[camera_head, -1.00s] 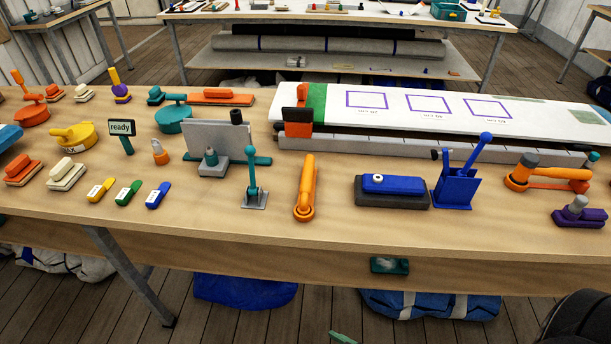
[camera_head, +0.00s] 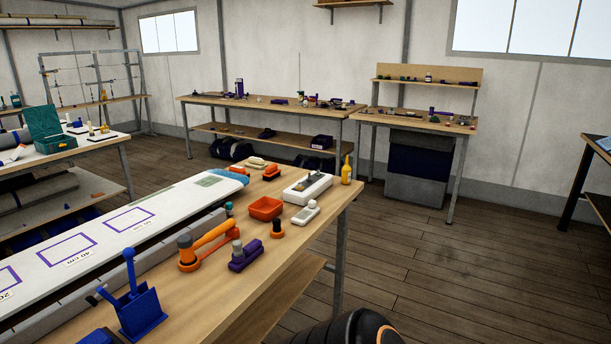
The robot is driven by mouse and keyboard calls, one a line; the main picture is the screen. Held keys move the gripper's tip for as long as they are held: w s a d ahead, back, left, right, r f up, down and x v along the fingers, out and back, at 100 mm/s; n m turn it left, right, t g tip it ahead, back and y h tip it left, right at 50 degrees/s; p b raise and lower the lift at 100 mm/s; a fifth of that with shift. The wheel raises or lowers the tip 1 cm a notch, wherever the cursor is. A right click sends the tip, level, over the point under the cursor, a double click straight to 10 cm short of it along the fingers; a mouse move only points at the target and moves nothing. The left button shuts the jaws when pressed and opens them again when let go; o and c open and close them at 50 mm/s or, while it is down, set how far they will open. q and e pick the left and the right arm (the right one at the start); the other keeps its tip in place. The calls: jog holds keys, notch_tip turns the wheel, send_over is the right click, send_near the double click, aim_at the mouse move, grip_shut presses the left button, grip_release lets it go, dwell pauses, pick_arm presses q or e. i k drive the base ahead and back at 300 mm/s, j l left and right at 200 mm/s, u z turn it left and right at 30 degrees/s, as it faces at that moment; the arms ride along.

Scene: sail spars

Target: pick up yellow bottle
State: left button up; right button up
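A yellow bottle (camera_head: 346,170) with a narrow tip stands upright at the far right corner of the near wooden workbench (camera_head: 268,283). It is next to a white and grey block-shaped tool (camera_head: 308,188). A smaller yellow bottle-like shape (camera_head: 104,95) shows on the far left bench, too small to tell. Neither gripper shows in the head view. A dark rounded part of mine, with an orange edge, shows at the bottom.
Workbenches with tools (camera_head: 270,106) stand along the back wall. The wooden floor (camera_head: 440,270) to the right is open.

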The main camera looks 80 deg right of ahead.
aim_at(346, 169)
jog(key=z, duration=2.85)
jog(key=i+l+u, duration=0.1)
jog(key=u, duration=0.4)
jog(key=i+l+u, duration=0.2)
jog(key=u, duration=0.25)
jog(key=i+l+u, duration=0.4)
jog(key=l, duration=0.45)
jog(key=i+l, duration=0.25)
jog(key=l, duration=0.15)
jog(key=i+l, duration=0.3)
jog(key=l, duration=0.15)
jog(key=j+u, duration=0.05)
